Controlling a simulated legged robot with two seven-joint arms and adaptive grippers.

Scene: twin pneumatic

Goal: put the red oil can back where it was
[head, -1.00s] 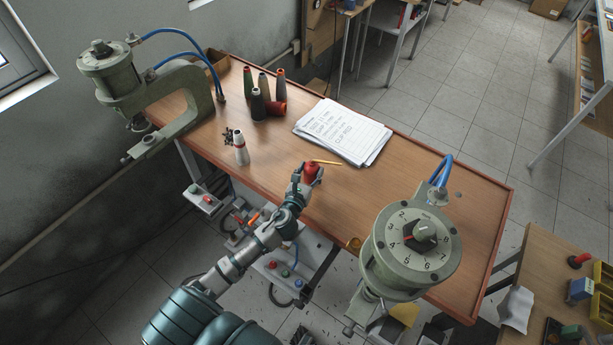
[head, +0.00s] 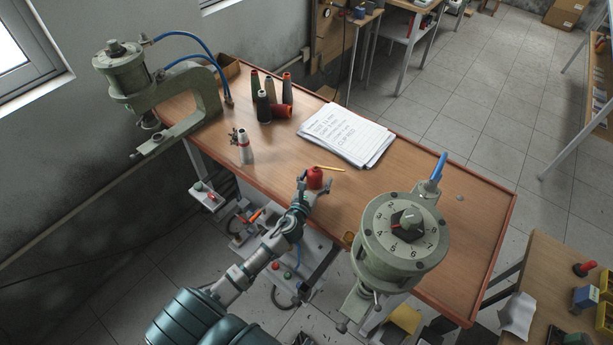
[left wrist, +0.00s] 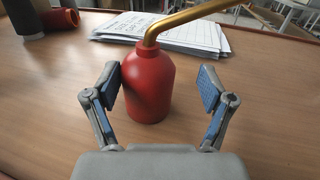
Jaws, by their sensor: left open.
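The red oil can (head: 315,177) stands upright on the wooden bench near its front edge, with its thin brass spout pointing right. In the left wrist view the can (left wrist: 148,88) stands between the two open fingers of my left gripper (left wrist: 160,95), with visible gaps to both blue pads. In the head view my left gripper (head: 316,186) reaches in from the front at the can. The can's base is on the bench top. My right gripper is not in view.
The bench top (head: 430,160) holds a stack of papers (head: 346,134), several thread cones (head: 264,106) and a white bottle-like cone (head: 244,146). A press (head: 150,95) stands at the left end and a dial press (head: 400,235) at the right front. Bare wood lies right of the can.

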